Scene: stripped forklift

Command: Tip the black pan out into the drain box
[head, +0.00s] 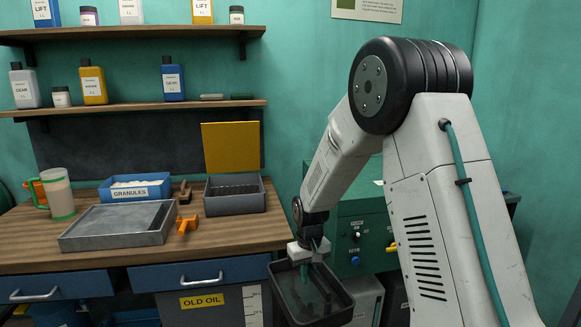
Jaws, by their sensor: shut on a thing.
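My gripper (309,252) is shut on the black pan (338,312) at its back edge, in front of the bench's right end. The pan hangs below the gripper, clear of the bench top. Its open side faces up toward the camera. The inside is dark with a greenish sheen; I cannot tell how much is in it. A grey box with dark ribs or slots inside (235,203) stands on the bench at the back right, a raised yellow panel behind it. It looks like the drain box, but no label shows on it.
A grey shallow tray (118,238), an orange clamp-like tool (187,224), a blue granules bin (135,190) and a jug (58,195) occupy the bench. An "OLD OIL" label (202,301) is below. Shelves with bottles hang above. A green machine (361,232) stands behind my arm.

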